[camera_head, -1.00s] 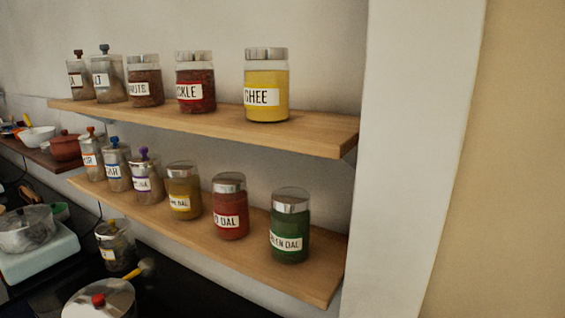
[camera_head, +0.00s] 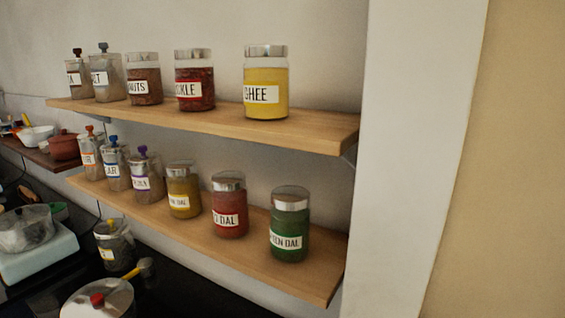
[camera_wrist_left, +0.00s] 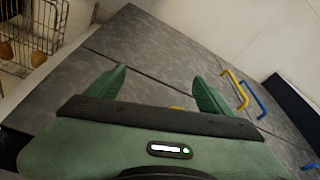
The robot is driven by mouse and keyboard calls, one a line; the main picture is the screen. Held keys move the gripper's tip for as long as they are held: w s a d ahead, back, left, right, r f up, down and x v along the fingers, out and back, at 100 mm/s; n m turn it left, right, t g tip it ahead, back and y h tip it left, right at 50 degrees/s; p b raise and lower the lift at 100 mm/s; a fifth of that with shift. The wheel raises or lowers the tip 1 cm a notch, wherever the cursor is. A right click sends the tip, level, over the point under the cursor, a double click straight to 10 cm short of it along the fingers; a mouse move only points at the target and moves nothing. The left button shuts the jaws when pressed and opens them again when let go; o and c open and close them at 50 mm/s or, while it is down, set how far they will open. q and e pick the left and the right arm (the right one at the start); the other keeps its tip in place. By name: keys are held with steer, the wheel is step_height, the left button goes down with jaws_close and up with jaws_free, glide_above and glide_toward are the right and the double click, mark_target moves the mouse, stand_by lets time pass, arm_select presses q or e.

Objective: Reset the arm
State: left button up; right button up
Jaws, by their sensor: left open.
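My left gripper (camera_wrist_left: 153,92) shows in the left wrist view. Its two green fingers are spread apart with nothing held between them. Beyond the fingers is a grey, marbled cabinet front (camera_wrist_left: 140,45) with dark seams. A small yellow thing shows just past the gripper's dark edge, mostly hidden. Neither gripper shows in the head view, and my right gripper is in no view.
The head view shows an upper shelf (camera_head: 315,131) and a lower shelf (camera_head: 320,275) bearing several jars. A lidded pot (camera_head: 98,300) stands below. A yellow handle (camera_wrist_left: 235,88), a blue handle (camera_wrist_left: 252,99) and a wire basket (camera_wrist_left: 32,35) show in the wrist view.

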arm_select(q)
steer(key=s+a+f+g, duration=0.1)
steer(key=s+f, duration=0.3)
steer(key=f, duration=0.4)
steer(key=s+f, duration=0.3)
steer(key=f, duration=0.5)
steer(key=s+a+f, duration=0.2)
steer(key=s+f, duration=0.7)
steer(key=s, duration=0.3)
steer(key=shift+s+a+g+b, duration=0.2)
steer(key=shift+g+b, duration=0.2)
